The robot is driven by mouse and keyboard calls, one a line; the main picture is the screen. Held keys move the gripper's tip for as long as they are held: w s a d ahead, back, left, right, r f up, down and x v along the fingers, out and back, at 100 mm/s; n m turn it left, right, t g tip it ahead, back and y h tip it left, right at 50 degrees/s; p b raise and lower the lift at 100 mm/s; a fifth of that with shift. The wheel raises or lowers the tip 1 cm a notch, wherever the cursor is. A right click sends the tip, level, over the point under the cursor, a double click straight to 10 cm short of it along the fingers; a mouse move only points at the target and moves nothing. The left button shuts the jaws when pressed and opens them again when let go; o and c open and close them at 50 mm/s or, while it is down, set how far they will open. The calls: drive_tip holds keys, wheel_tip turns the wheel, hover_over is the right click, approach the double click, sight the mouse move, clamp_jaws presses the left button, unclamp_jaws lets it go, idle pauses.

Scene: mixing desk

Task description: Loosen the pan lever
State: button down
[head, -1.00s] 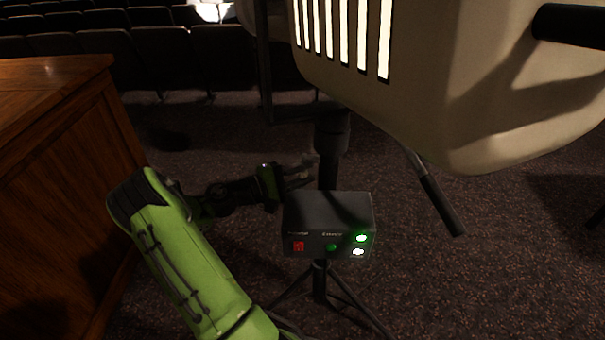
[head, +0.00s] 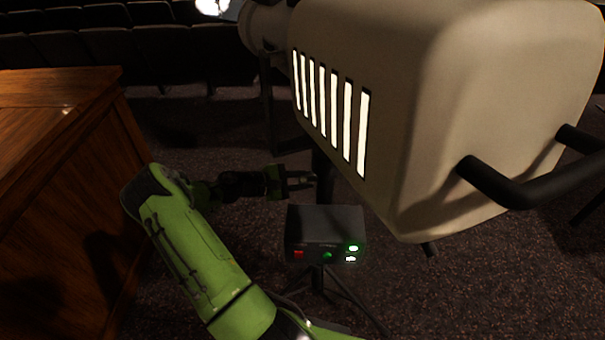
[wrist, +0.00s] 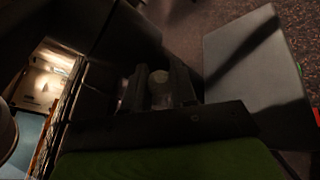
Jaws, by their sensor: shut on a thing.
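My gripper (head: 303,180) is beside the dark stand post under the big beige lamp. In the wrist view its two dark fingers (wrist: 162,92) are shut on a small pale, round-ended piece, the pan lever (wrist: 160,78). In the head view the lever is too dark and small to make out between the fingers. The beige lamp housing (head: 450,110), with bright vent slots, hangs above and to the right of my gripper. The dark post (head: 322,170) is partly hidden behind the lamp and the box.
A black control box (head: 325,225) with green and red lights stands on a tripod just below my gripper. Black handle bars (head: 510,190) stick out of the lamp's rear at right. A wooden desk (head: 50,150) is at left. Dark seats (head: 150,70) line the back.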

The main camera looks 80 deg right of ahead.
drive_tip(key=shift+d+r+n+p, duration=0.25)
drive_tip(key=shift+r+n+p, duration=0.1)
drive_tip(key=shift+p, duration=0.2)
drive_tip(key=c, duration=0.9)
unclamp_jaws()
drive_tip(key=shift+c, duration=0.2)
drive_tip(key=shift+f, duration=0.1)
drive_tip(key=shift+w, duration=0.15)
drive_tip(key=p+v, duration=0.1)
drive_tip(key=v, duration=1.4)
drive_tip(key=shift+w+r, duration=0.2)
drive_tip(key=shift+r, duration=0.1)
